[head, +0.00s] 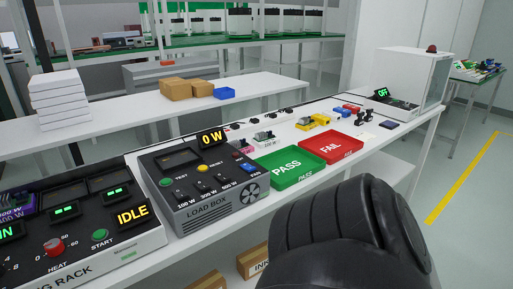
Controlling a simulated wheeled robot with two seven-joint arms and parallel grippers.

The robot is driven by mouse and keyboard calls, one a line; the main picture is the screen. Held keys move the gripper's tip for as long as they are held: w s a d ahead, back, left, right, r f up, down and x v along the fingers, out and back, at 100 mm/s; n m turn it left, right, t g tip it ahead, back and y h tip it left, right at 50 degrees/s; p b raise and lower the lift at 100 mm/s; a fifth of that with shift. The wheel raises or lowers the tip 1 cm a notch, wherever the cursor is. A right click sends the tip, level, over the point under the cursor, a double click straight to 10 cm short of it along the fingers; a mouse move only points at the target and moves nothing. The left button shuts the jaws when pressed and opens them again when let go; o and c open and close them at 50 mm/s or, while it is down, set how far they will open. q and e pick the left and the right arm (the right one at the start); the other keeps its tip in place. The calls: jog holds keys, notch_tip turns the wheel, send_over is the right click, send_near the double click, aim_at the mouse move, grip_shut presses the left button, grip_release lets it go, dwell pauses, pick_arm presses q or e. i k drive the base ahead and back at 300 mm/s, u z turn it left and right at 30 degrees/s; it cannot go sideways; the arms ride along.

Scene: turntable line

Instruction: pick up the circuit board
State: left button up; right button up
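I cannot pick out the circuit board with certainty. A small flat dark blue piece (388,125) lies on the white bench near its right end, but it is too small to identify. Several small parts, some of them yellow (306,122), lie along the back of the bench. A black link of my own arm fills the lower right foreground and hides part of the bench front. Neither gripper shows in the head view.
A green PASS tray (262,168) and a red FAIL tray (352,158) sit mid-bench. The load box (205,210) and a rack reading IDLE (85,262) stand left. A white cabinet (398,68) stands at the far right end. Cartons (255,258) sit below.

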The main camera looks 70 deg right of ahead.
aim_at(244, 146)
jog(key=z, duration=1.75)
jog(key=k, duration=0.35)
jog(key=z, duration=1.85)
jog(key=i, duration=0.9)
jog(key=u, duration=0.45)
